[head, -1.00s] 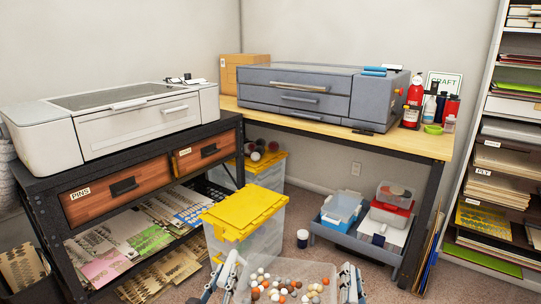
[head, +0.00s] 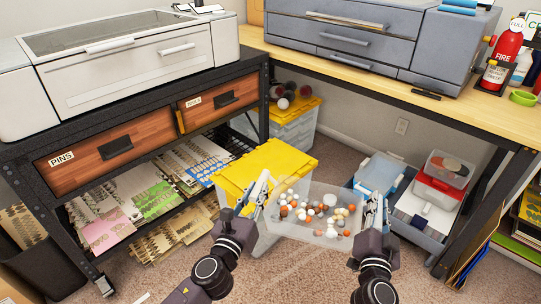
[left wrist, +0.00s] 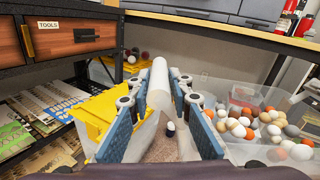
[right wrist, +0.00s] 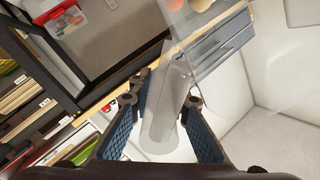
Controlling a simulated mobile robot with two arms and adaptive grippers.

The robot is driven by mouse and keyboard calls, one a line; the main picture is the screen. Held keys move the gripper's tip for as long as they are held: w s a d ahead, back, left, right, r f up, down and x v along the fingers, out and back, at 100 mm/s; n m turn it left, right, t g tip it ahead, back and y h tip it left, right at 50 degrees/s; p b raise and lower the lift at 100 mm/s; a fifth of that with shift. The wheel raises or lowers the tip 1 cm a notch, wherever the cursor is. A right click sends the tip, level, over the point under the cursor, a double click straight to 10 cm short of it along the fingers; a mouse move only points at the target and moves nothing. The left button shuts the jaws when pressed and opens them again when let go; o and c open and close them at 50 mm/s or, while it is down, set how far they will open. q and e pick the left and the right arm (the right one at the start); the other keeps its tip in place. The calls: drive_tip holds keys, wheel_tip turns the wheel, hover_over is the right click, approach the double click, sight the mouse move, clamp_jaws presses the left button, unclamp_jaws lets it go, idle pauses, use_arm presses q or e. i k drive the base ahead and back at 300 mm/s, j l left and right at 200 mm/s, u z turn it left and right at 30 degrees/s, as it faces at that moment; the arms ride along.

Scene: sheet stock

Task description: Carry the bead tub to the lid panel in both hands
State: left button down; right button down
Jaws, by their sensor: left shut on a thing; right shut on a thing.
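The bead tub (head: 318,232) is a clear tub with white, orange, brown and grey balls. It hangs level between my two grippers in the head view, and it shows at the right of the left wrist view (left wrist: 235,148). My left gripper (head: 259,190) is shut on its left handle, a pale bar (left wrist: 158,82). My right gripper (head: 374,207) is shut on its right handle, a translucent bar (right wrist: 165,108). A flat yellow lid (head: 262,170) tops a clear bin just left of the tub, partly behind my left gripper. No panel is labelled as the lid panel.
A white machine (head: 140,72) stands on the black bench with wooden drawers (head: 118,145) at left. A grey drawer unit (head: 350,35) sits on the wooden table (head: 400,88). Under it, a grey tray (head: 425,232) holds small boxes. Carpet (head: 290,275) is clear in front.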

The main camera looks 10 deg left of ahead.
sight(268, 166)
drive_tip(key=i, duration=1.1)
drive_tip(key=i+l+u, duration=0.15)
drive_tip(key=i+u, duration=0.5)
